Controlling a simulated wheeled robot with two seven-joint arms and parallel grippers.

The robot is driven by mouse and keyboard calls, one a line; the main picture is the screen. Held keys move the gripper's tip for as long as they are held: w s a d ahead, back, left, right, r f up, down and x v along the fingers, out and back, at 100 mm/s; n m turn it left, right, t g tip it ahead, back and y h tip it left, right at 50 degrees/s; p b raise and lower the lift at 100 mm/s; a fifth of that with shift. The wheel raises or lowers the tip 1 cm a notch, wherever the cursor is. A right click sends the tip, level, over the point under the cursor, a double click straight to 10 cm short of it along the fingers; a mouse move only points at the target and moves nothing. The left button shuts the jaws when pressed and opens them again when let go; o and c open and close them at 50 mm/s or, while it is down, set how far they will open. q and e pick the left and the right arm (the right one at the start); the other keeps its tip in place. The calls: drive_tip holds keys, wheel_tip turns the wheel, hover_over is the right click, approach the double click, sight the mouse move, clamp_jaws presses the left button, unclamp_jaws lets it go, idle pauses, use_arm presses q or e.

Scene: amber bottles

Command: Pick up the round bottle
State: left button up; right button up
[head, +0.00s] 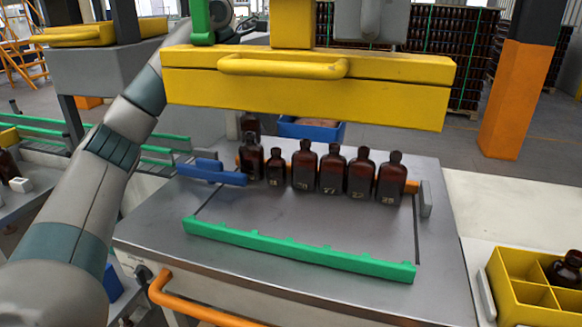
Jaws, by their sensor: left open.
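Several dark amber bottles stand upright in a row on the grey table (290,290). The leftmost bottle (251,160) is tall, the second bottle (275,168) is smaller, and the others, such as the middle bottle (332,172) and the rightmost bottle (391,180), are broad with pale numbers. I cannot tell surely which one is the round bottle. My left arm rises from the lower left, and my left gripper (246,24) is at its far end, above and behind the row. The yellow beam hides much of it; it is open and apart from the bottles. My right gripper is not in view.
The yellow beam (310,97) with a handle hangs in front of and above the row. A green rail (295,248) lines the tray's front; a blue block (212,173) is at its left. A yellow divided crate (505,290) holding a bottle (567,271) stands lower right.

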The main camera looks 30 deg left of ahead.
use_arm(q)
hover_over(276, 148)
drive_tip(key=s+a, duration=0.1)
drive_tip(key=s, duration=0.1)
drive_tip(key=f, duration=0.3)
drive_tip(key=f+p, duration=0.1)
drive_tip(key=f, duration=0.1)
drive_tip(key=shift+w+a, duration=0.2)
drive_tip(key=shift+w, duration=0.05)
drive_tip(key=shift+w+d+f, duration=0.15)
drive_tip(key=shift+w+f, duration=0.05)
drive_tip(key=shift+f, duration=0.4)
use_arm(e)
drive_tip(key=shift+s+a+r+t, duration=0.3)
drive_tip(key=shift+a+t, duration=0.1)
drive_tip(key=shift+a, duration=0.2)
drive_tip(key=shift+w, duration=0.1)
